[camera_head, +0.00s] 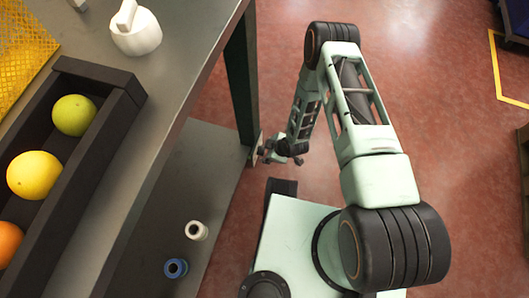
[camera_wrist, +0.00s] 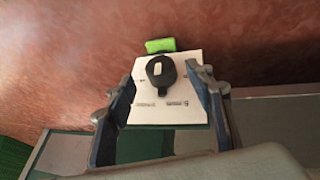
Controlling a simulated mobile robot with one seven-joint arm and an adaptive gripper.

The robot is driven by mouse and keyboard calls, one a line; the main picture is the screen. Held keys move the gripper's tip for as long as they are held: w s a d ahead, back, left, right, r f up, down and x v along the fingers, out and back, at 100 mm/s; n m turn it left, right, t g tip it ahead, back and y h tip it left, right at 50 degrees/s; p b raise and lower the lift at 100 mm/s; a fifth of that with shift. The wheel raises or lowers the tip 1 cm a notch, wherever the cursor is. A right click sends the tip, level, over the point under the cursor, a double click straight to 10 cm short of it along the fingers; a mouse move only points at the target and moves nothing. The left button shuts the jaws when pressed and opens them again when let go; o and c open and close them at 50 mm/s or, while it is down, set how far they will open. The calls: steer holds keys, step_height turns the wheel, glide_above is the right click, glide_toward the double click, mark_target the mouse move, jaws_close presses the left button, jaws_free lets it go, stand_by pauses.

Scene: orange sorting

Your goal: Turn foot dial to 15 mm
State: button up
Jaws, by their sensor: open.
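The foot dial (camera_wrist: 161,70) is a round black knob with a pale mark on its face, set on a white plate (camera_wrist: 168,110). Small printing sits on the plate below the knob, too small to read, so I cannot tell the setting. My gripper (camera_wrist: 165,80) is open, one finger on each side of the plate in the wrist view, with the knob between the fingertips. I cannot tell whether the fingers touch it. In the head view my gripper (camera_head: 284,152) is low beside the bench leg, where the plate (camera_head: 256,150) shows edge-on.
A green piece (camera_wrist: 160,45) sticks out past the plate. The bench (camera_head: 185,60) carries a dark trough (camera_head: 100,135) with a green, a yellow and an orange fruit. White and blue rolls (camera_head: 196,231) stand on the lower shelf.

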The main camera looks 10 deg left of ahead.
mark_target(264, 151)
steer(key=shift+b+x, duration=0.55)
steer(key=shift+x, duration=1.4)
steer(key=c, duration=1.2)
